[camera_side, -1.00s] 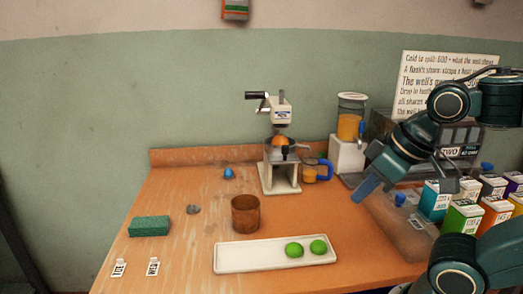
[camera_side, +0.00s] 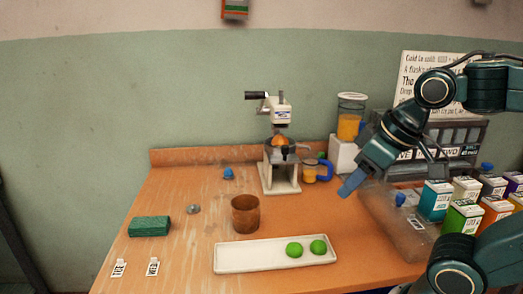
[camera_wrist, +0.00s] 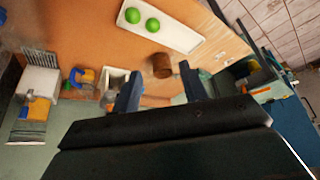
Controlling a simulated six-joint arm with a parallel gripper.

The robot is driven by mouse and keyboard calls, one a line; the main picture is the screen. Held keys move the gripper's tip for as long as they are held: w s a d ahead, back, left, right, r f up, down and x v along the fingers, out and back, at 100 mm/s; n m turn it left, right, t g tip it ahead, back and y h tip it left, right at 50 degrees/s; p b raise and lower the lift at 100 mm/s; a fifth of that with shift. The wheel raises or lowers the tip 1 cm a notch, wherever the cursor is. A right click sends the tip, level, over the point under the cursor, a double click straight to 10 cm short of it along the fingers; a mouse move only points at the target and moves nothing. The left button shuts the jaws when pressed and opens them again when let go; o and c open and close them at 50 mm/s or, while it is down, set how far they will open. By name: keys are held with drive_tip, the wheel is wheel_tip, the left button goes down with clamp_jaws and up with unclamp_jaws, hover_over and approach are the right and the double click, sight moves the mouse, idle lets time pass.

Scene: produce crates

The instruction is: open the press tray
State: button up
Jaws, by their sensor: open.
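The press (camera_side: 281,160) stands at the back of the table, white and grey, with a black crank handle at its upper left. An orange fruit (camera_side: 280,141) sits in its dark tray (camera_side: 290,148), below the white head. My gripper (camera_side: 350,188) is to the right of the press, in the air above the table and apart from everything. In the wrist view its two blue fingers (camera_wrist: 160,90) are spread with nothing between them. The press shows only partly there (camera_wrist: 113,83), behind the left finger.
A blue-handled cup of orange liquid (camera_side: 311,173) stands right of the press. A brown cup (camera_side: 245,214) and a white tray (camera_side: 262,257) with two green fruits are in front. A clear bin (camera_side: 398,228) and several cartons stand at right.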

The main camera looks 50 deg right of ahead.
drive_tip(key=w+d+r, duration=0.3)
drive_tip(key=w+r, duration=0.1)
drive_tip(key=w, duration=0.3)
drive_tip(key=g, duration=0.1)
hover_over(287, 147)
drive_tip(key=s, duration=0.5)
drive_tip(key=shift+d+r, duration=0.1)
drive_tip(key=shift+r, duration=0.25)
drive_tip(key=x, duration=1.3)
drive_tip(key=shift+f, duration=0.4)
clamp_jaws()
